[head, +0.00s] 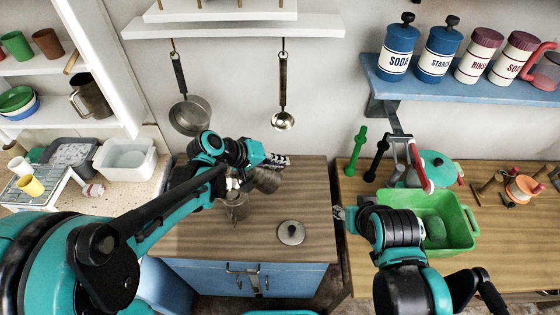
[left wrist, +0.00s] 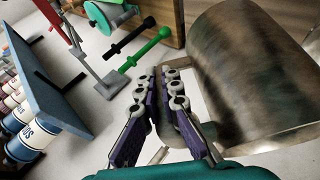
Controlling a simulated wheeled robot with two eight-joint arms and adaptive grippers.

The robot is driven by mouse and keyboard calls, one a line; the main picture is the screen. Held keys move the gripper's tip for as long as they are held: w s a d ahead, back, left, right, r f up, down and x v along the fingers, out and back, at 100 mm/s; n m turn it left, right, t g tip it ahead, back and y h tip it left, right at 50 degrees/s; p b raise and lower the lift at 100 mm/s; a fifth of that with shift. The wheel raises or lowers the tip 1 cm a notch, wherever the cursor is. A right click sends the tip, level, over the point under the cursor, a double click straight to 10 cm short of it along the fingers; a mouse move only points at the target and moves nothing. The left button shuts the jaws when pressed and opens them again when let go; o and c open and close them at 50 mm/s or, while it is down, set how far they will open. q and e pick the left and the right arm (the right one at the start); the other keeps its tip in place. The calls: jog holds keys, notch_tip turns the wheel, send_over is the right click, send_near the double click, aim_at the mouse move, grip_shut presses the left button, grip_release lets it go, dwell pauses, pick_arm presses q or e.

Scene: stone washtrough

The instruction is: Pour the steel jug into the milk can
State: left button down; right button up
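My left gripper (head: 277,162) is above the wooden counter, with its fingers closed on the handle of the steel jug (head: 266,181). The jug is tilted, directly above and slightly right of the milk can (head: 236,208), a metal vessel standing on the counter and partly hidden by my arm. In the left wrist view the jug (left wrist: 265,75) fills the right side, with its handle between the fingers (left wrist: 166,85). No stream of liquid can be made out. My right gripper (head: 341,213) is low near the counter's right edge, apart from these things; its fingers are too small to judge.
A round lid (head: 291,233) lies on the counter right of the can. A green tub (head: 445,222) stands on the right-hand table beside my right arm. A pan (head: 190,115) and a ladle (head: 283,121) hang on the wall behind. The counter's front right is otherwise clear.

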pick_arm(q)
jog(key=shift+a+b, duration=0.25)
jog(key=shift+b, duration=0.1)
jog(key=shift+a+r+h, duration=0.15)
jog(key=shift+r+h, duration=0.1)
jog(key=shift+h, duration=0.25)
jog(key=shift+a+b, duration=0.1)
jog(key=shift+b, duration=0.25)
dwell(0.6)
jog(key=shift+a+r+h+b, duration=0.1)
jog(key=shift+a+h+b, duration=0.2)
jog(key=shift+h+b, duration=0.1)
jog(key=shift+r, duration=0.1)
jog(key=shift+a+n+h, duration=0.15)
jog(key=shift+n+h, duration=0.15)
dwell(1.0)
